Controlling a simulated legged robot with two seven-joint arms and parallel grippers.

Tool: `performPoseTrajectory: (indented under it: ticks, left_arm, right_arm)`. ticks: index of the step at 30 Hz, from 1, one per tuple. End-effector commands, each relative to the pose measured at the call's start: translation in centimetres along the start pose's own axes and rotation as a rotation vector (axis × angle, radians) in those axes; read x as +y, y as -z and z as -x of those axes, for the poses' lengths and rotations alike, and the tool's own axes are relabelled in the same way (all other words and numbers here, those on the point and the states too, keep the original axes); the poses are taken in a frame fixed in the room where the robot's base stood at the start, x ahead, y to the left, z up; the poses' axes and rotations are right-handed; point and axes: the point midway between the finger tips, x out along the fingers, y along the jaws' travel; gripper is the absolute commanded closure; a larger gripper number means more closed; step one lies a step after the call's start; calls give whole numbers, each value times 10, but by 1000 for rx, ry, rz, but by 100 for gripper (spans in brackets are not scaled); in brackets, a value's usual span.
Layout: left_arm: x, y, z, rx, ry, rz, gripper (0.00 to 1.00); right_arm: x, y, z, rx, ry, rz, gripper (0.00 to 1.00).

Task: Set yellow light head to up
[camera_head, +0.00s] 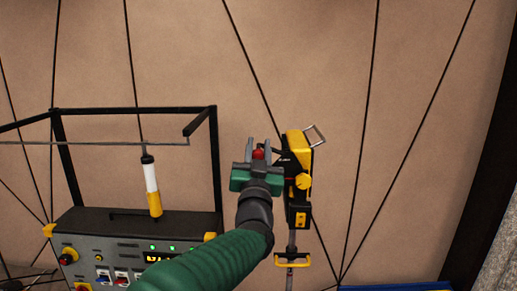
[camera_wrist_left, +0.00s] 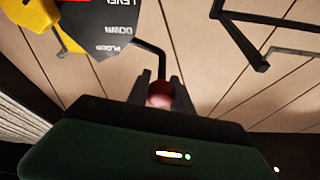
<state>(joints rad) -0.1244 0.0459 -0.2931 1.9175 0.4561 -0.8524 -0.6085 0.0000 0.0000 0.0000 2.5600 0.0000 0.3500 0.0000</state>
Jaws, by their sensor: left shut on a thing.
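The yellow light head (camera_head: 299,143) is mounted on a black stand, just right of my left gripper in the head view. A yellow knob (camera_head: 303,182) sits low on its black side. In the left wrist view its black label plate (camera_wrist_left: 108,30) reads LEVEL, DOWN and FLOOR; no UP mark is readable. A bent black lever (camera_wrist_left: 158,58) runs from beside the plate to a red ball knob (camera_wrist_left: 160,94). My left gripper (camera_head: 261,152) is shut on this red knob, which also shows between its fingertips in the head view. My right gripper is not in view.
A dark control console (camera_head: 130,232) with a black frame (camera_head: 135,110) stands to the left. A white and yellow lamp (camera_head: 152,185) stands upright on it. A yellow handle (camera_head: 293,260) is low on the stand. The beige panelled wall lies behind.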

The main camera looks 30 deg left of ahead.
Motion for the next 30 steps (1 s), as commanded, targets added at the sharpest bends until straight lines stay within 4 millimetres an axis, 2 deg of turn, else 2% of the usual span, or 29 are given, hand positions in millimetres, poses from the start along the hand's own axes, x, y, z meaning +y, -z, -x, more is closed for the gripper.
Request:
performPoseTrajectory:
  ticks: [5,12,15,27,28,30]
  left_arm:
    - [-1,-8,3,-3,8,18,100]
    - [-10,-38,15,-10,79,193,100]
    - [-14,-46,18,-13,109,267,100]
    - [-16,-46,17,-19,130,321,100]
    - [-16,-46,17,-19,130,321,71]
    - [-16,-46,17,-18,130,321,62]
  right_arm:
    - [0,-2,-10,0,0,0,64]
    - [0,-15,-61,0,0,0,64]
    - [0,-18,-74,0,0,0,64]
    - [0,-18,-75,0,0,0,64]
    - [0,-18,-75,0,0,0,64]
    - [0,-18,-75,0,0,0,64]
